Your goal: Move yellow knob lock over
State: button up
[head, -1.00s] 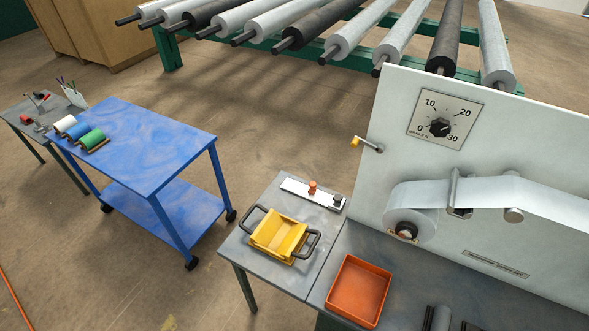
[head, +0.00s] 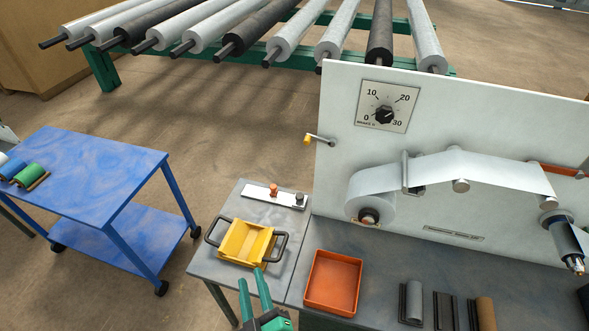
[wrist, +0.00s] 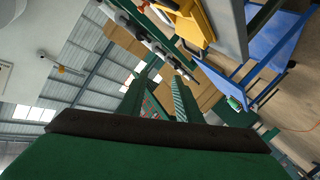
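The yellow knob lock (head: 308,139) is a small yellow-tipped lever on a thin metal pin, sticking out from the left edge of the white machine panel (head: 335,130). A small yellow tip that looks like it shows in the wrist view (wrist: 61,69). My gripper (head: 250,277) has green fingers and is at the bottom of the head view, low in front of the yellow tray and well below the knob lock. Its fingers stand apart with nothing between them. In the wrist view the gripper (wrist: 160,86) also looks open and empty.
A yellow tray with dark handles (head: 246,242) and an orange bin (head: 333,282) stand on the grey bench (head: 205,262). A blue cart (head: 110,172) is at left. A white roll (head: 371,198) hangs on the panel. Open floor lies behind the bench.

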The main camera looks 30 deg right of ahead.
jog(key=w+d+r+m+h, duration=0.1)
jog(key=w+d+r+h, duration=0.3)
jog(key=w+d+r, duration=0.45)
jog(key=m+g+h, duration=0.3)
jog(key=g+h, duration=0.1)
jog(key=h, duration=0.1)
send_near(307, 143)
jog(key=x, duration=0.7)
jog(key=shift+w+f, duration=0.1)
jog(key=shift+w, duration=0.05)
jog(key=shift+w+d, duration=0.45)
jog(key=shift+w, duration=0.1)
jog(key=shift+s+d, duration=0.1)
jog(key=shift+s, duration=0.1)
jog(key=c, duration=0.7)
